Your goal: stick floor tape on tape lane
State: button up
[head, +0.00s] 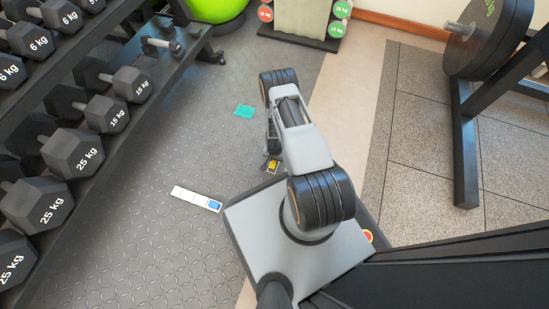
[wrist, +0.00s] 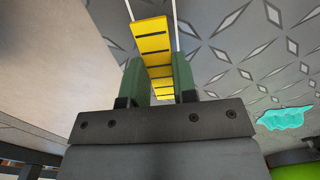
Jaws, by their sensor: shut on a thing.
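The floor tape is a yellow strip with black marks. In the wrist view the floor tape (wrist: 153,42) lies between the green fingers of my gripper (wrist: 157,66), which is shut on it. In the head view a small yellow bit of the floor tape (head: 272,165) shows beside my gripper (head: 269,160), low near the front of my base; my arm hides much of it. Thin white lines, possibly the tape lane's edges (wrist: 174,12), run on either side of the tape in the wrist view. I cannot tell whether the tape touches the floor.
A white strip with a blue end (head: 190,197) lies on the patterned floor to the left. A teal cloth-like piece (head: 244,111) lies beyond. A dumbbell rack (head: 165,75) lines the left, and a black weight stand (head: 465,140) is at the right.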

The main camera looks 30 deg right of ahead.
jog(key=shift+f, duration=0.25)
jog(key=shift+f+b, duration=0.35)
jog(key=shift+f, duration=0.55)
jog(key=shift+f, duration=0.4)
dwell(0.5)
jog(key=o, duration=0.9)
